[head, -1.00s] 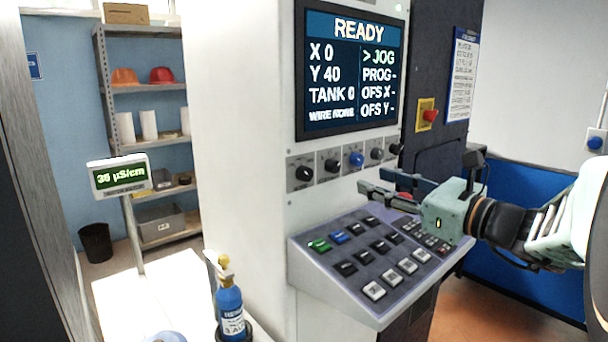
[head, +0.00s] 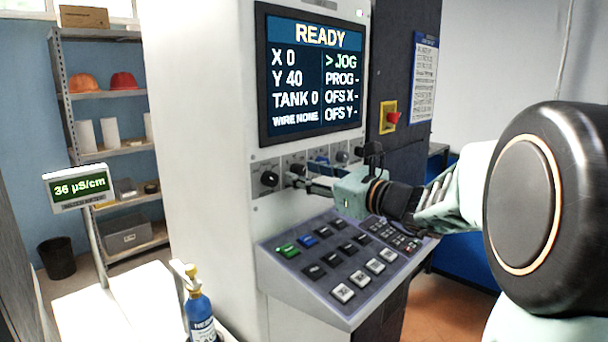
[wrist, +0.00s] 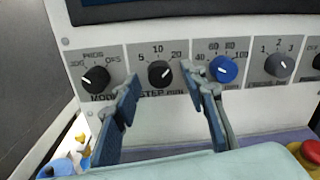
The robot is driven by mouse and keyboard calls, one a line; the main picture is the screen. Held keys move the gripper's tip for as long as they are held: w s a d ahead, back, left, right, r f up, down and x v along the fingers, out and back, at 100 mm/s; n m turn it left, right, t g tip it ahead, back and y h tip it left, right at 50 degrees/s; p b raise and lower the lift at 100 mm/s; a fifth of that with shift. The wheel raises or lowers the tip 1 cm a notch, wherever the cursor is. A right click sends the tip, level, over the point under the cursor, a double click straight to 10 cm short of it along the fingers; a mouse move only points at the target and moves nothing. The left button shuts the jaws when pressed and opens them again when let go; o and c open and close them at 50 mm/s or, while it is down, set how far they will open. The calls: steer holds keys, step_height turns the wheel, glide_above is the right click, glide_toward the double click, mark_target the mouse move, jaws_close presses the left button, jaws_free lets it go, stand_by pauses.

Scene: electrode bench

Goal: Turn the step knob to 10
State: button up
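The step knob (wrist: 160,73) is a black round knob with labels 5, 10 and 20 above it. Its white mark appears to point up and right, towards the 20 side. In the head view the step knob (head: 298,170) is partly covered by my gripper. My gripper (wrist: 160,80) is open and empty, with one blue finger at the left of the step knob and the other at its right. The fingers look apart from the knob; the exact gap to the panel is unclear. In the head view my gripper (head: 306,180) reaches in from the right.
The mode knob (wrist: 96,80) is to the left, close to my left finger. A blue knob (wrist: 224,69) is just right of my right finger. A sloped keypad (head: 335,260) lies below. The screen (head: 313,75) above reads READY. A red button (head: 392,117) is on the right.

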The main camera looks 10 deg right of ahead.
jaws_close()
